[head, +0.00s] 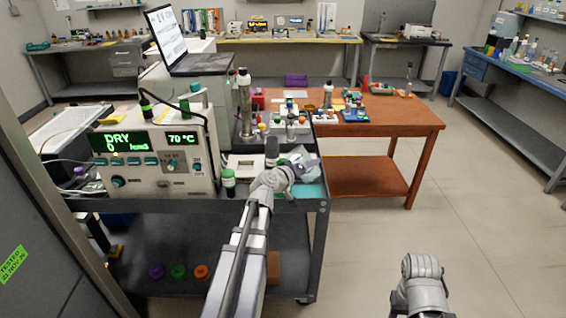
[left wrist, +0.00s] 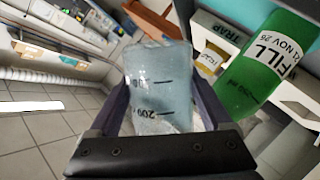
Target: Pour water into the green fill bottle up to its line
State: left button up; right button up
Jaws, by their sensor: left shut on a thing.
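My left gripper (left wrist: 162,108) is shut on a clear graduated beaker (left wrist: 155,85) with black volume marks, holding pale bluish contents. The level in it is hard to read. In the left wrist view the green fill bottle (left wrist: 262,62), with a white FILL label, is just right of the beaker, apart from it in the picture. The bottle looks tilted in this rolled view. In the head view the left gripper (head: 304,168) is over the cart's right end, and my arm partly hides that area. My right gripper is out of view; only its arm shows.
A control box (head: 155,160) reading DRY and 70 °C stands on the dark cart (head: 318,205). A box labelled TRAP (left wrist: 216,36) is near the fill bottle. Open floor lies right of the cart.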

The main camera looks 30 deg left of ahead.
aim_at(302, 159)
pick_arm(q)
jog(key=shift+d+r+n+h+p, duration=0.1)
jog(key=shift+r+n+h+p, duration=0.7)
jog(key=shift+r+n, duration=0.65)
dwell(2.2)
jog(key=shift+r+n+t+h, duration=0.3)
jog(key=shift+r+n+h, duration=0.1)
jog(key=shift+n, duration=0.35)
dwell(1.4)
jog(key=shift+a+r+n, duration=0.3)
jog(key=shift+r+n, duration=0.05)
jog(key=shift+n, duration=0.05)
dwell(1.1)
jog(key=shift+d+f, duration=0.2)
jog(key=f+m, duration=0.1)
jog(key=f+m+y+b, duration=0.1)
jog(key=shift+s+d+f+m, duration=0.1)
jog(key=shift+d+f+m, duration=0.05)
jog(key=shift+d+m, duration=0.15)
jog(key=shift+a+f+m+y, duration=0.25)
jog(key=shift+m+y, duration=0.05)
jog(key=shift+m, duration=0.2)
